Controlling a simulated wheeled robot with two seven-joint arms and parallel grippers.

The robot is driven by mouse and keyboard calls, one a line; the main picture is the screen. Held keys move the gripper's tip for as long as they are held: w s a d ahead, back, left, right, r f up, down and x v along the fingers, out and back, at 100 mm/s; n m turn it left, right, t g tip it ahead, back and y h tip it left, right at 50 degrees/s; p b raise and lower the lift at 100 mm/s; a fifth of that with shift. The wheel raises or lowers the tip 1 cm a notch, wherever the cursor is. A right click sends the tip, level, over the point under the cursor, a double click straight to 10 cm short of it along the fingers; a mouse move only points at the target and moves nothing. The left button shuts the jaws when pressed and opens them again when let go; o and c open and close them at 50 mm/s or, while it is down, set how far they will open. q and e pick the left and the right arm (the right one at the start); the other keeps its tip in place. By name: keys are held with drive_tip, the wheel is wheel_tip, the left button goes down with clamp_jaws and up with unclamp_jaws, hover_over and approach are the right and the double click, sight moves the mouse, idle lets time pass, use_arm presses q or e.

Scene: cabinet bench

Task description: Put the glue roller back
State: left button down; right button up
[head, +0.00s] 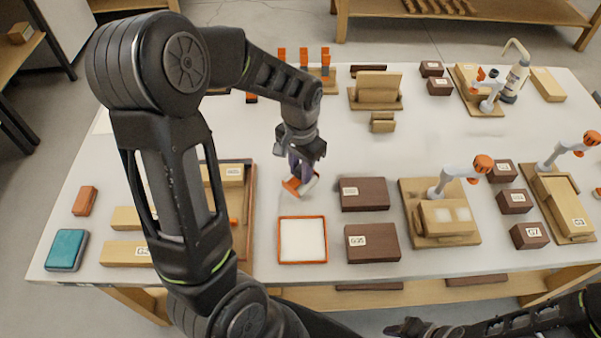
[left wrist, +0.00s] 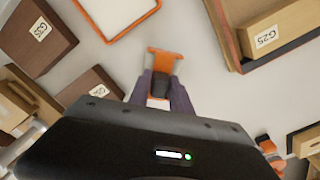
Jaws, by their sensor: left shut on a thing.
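My left gripper (head: 303,172) is shut on the glue roller (head: 293,187), an orange and white tool with a dark handle. It hangs over the white table, behind an orange-rimmed tray (head: 279,240) with a white inside. In the left wrist view the fingers (left wrist: 164,94) close on the dark handle, and the roller's orange frame (left wrist: 164,54) points away from them. That tray's orange rim (left wrist: 133,25) also shows there. Whether the roller touches the table cannot be told. My right gripper (head: 402,328) is low at the bottom edge; its fingers are unclear.
A wooden tray (head: 249,205) with labelled wood blocks lies left of the roller. Dark labelled blocks (head: 364,194) stand to the right. A wooden rack with orange-topped uprights (head: 304,57) is at the back. Clear table lies behind the dark blocks.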

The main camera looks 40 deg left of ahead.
use_arm(q)
drive_tip(key=shift+f, duration=0.95)
drive_tip(key=shift+f, duration=0.2)
drive_tip(key=c, duration=1.2)
unclamp_jaws()
drive_tip(key=shift+o, duration=0.2)
drive_tip(key=shift+r, duration=0.1)
wheel_tip(320, 180, up, 12)
drive_tip(key=shift+r+b, duration=0.1)
drive_tip(key=shift+b, duration=0.35)
